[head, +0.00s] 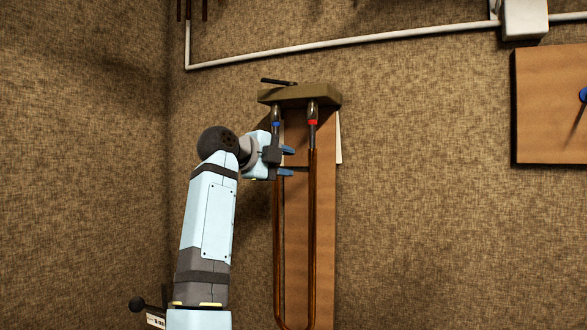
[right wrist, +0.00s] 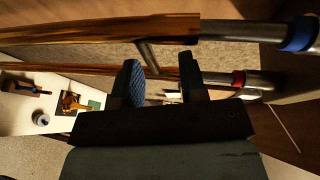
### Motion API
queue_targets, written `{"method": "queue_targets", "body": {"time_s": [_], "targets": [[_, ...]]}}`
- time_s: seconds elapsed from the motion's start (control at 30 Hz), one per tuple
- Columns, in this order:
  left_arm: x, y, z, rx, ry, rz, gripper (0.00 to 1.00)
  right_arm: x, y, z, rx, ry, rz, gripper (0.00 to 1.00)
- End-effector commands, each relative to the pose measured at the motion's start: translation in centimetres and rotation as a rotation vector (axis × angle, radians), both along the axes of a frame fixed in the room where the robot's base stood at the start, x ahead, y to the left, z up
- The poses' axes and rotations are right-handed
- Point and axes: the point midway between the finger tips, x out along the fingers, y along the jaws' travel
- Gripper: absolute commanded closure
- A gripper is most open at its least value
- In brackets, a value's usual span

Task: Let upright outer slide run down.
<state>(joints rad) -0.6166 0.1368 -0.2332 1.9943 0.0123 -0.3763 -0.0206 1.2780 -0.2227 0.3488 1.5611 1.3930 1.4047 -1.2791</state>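The brass outer slide (head: 313,230), a long U shape, hangs upright with its bend at the bottom. Bare silver inner tube shows above its right leg, below a red band (head: 312,122); the left inner tube has a blue band (head: 276,123). My right gripper (head: 287,161) comes in from the left at the slide's upper end, fingers one above the other. In the right wrist view the fingers (right wrist: 160,83) stand apart, and the slide's cross brace (right wrist: 148,56) shows between them. Contact cannot be told. The left gripper is not in view.
An olive wall bracket (head: 300,95) holds the tubes at the top, with a brown board (head: 325,250) behind them. A pale pipe (head: 340,43) runs along the wall above. In the right wrist view a white bench (right wrist: 20,125) with small items lies lower left.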

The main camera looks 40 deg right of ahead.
Motion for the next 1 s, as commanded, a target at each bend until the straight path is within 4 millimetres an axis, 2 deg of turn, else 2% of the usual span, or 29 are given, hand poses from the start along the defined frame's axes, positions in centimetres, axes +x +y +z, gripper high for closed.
{"method": "queue_targets", "body": {"time_s": [0.03,0.2,0.43,0.6,1.0], "targets": [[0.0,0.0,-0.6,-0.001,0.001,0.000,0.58,0.1,1.4,0.0,-0.001,-0.002,0.006,0.62],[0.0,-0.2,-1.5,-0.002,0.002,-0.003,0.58,0.1,5.3,0.8,-0.001,-0.001,0.006,0.62],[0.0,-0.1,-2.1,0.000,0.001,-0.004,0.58,0.2,9.1,1.5,0.001,-0.001,0.003,0.62],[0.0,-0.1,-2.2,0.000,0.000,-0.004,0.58,0.1,10.1,1.8,0.000,0.000,0.000,0.62],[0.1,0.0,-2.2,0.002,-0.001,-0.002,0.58,0.1,10.2,1.9,0.000,0.000,0.000,0.62]]}}
